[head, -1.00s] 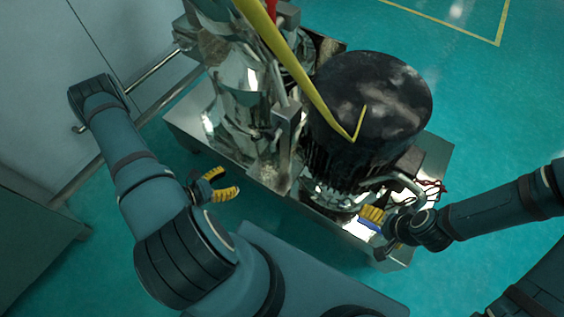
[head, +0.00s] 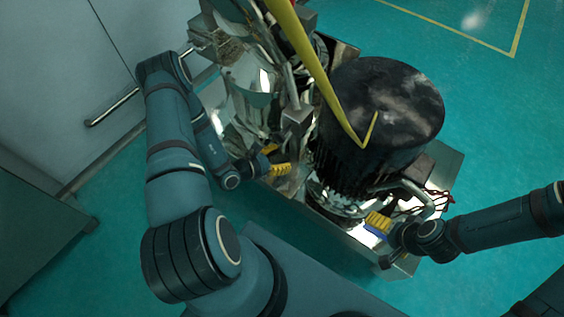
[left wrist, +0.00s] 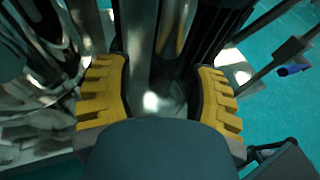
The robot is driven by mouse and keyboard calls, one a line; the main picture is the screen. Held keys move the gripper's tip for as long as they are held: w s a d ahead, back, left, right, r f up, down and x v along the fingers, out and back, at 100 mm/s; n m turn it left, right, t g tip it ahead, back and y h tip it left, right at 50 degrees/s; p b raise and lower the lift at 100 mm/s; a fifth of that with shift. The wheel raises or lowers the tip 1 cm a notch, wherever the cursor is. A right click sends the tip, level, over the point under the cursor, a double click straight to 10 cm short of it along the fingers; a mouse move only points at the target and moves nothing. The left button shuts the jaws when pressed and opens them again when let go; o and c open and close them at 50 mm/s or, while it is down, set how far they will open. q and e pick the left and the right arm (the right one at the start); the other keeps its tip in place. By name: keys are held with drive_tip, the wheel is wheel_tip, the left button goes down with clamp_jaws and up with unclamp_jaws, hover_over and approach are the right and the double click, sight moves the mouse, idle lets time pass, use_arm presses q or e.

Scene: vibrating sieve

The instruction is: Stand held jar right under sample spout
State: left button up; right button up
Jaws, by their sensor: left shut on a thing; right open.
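My left gripper (head: 274,162) has its yellow fingers close against the near side of the shiny sieve machine (head: 250,95). In the left wrist view the same gripper (left wrist: 158,100) is shut on the held jar, which is hard to make out. A glossy, see-through-looking patch (left wrist: 154,103) shows between the fingers. The arm and fingers hide the jar in the head view. I cannot make out the sample spout for certain in either view. My right gripper (head: 380,224) is open at the machine's near right corner, beside a small blue thing (head: 374,233).
A large dark drum (head: 378,110) stands on the machine's metal base (head: 440,165). A yellow bar (head: 325,85) slants down over it. Bent pipes and red wires are by the right gripper. A grey cabinet with a handle (head: 112,108) is at left. Teal floor is open at right.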

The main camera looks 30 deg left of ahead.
use_arm(q)
drive_tip(key=shift+w+d+f+b, duration=0.1)
drive_tip(key=shift+w+f+b, duration=0.1)
drive_tip(key=shift+f, duration=0.7)
drive_tip(key=shift+w+d+f+b, duration=0.1)
drive_tip(key=shift+f+b, duration=0.05)
drive_tip(key=shift+f, duration=0.7)
drive_tip(key=shift+f, duration=0.2)
drive_tip(key=o, duration=1.3)
drive_tip(key=shift+c, duration=0.2)
drive_tip(key=shift+r, duration=0.1)
